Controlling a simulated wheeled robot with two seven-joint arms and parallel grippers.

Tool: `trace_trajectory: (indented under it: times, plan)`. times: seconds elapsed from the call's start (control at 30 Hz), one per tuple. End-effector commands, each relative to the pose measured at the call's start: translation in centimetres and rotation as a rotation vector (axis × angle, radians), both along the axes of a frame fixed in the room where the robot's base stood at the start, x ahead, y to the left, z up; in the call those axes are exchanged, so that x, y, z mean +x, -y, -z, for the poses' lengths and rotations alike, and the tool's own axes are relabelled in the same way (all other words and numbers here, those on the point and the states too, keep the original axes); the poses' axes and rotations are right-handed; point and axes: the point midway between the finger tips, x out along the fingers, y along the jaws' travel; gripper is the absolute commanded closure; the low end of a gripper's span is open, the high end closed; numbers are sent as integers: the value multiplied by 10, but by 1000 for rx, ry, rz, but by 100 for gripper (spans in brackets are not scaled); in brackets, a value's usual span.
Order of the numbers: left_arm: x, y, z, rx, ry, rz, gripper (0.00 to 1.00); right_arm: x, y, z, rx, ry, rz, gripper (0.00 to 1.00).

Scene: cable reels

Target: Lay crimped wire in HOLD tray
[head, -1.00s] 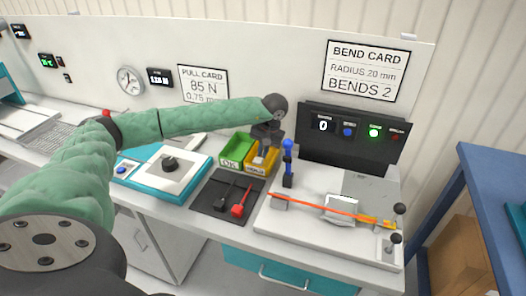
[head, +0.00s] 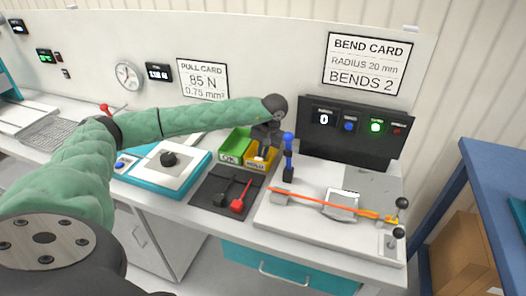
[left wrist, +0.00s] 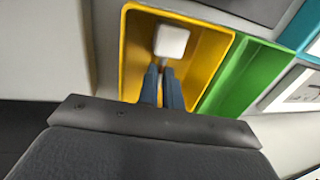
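The yellow HOLD tray (head: 250,165) stands on the bench beside the green OK tray (head: 229,155). My left gripper (head: 263,154) points down into the HOLD tray. In the left wrist view its two fingers (left wrist: 162,77) are close together inside the yellow tray (left wrist: 215,42). A short stem shows at the fingertips, leading to a small white block (left wrist: 172,40), which looks like the end of the crimped wire. The fingers seem closed on that stem. The rest of the wire is hidden or too small to see. My right gripper is not in view.
A black mat (head: 213,202) with black and red hand tools lies in front of the trays. A blue-topped post (head: 288,150) stands just right of the gripper. The bending plate (head: 300,228) carries an orange wire (head: 315,200). A teal-edged device (head: 160,170) is at left.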

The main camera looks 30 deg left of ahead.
Motion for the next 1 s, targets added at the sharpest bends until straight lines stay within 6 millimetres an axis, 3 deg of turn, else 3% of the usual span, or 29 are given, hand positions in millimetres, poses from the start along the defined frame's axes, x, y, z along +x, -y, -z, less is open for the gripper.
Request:
trace_trajectory:
  times: [0.03, 0.1, 0.13, 0.47, 1.0]
  plan:
    - [0, 0, -1, 0, 0, 0, 84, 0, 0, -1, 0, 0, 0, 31]
    - [0, 0, -1, 0, 0, 0, 70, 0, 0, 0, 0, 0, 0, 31]
    - [0, 0, -1, 0, 0, 0, 68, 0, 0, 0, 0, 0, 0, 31]
    - [0, 1, -3, 0, 1, 0, 68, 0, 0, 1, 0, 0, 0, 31]
    - [4, 14, -70, -1, 1, 1, 68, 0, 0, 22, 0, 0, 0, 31]
